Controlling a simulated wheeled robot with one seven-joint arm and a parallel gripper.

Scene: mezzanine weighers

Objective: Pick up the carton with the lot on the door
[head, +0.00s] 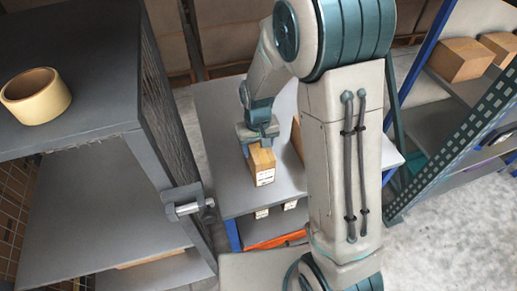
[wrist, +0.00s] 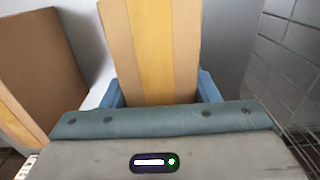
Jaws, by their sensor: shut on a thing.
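My gripper (head: 254,146) is shut on a brown carton (head: 262,167) with a white label on its near face, at the grey table (head: 218,119). In the wrist view the same carton (wrist: 151,50) stands between the blue fingers (wrist: 157,90), with a yellow tape strip along its middle. The label's writing is too small to read, and I cannot tell whether the carton is clear of the table. A second carton (head: 296,137) stands to the right, partly hidden behind my arm; a brown carton (wrist: 38,62) also shows at the left of the wrist view. No lot on a door is readable.
A dark shelf unit (head: 84,62) with a tape roll (head: 38,97) on top stands close at the left, its latch bar (head: 188,207) jutting toward the table. A rack (head: 459,140) with cartons (head: 461,60) stands at the right. Small labels (head: 262,213) show below the table's front edge.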

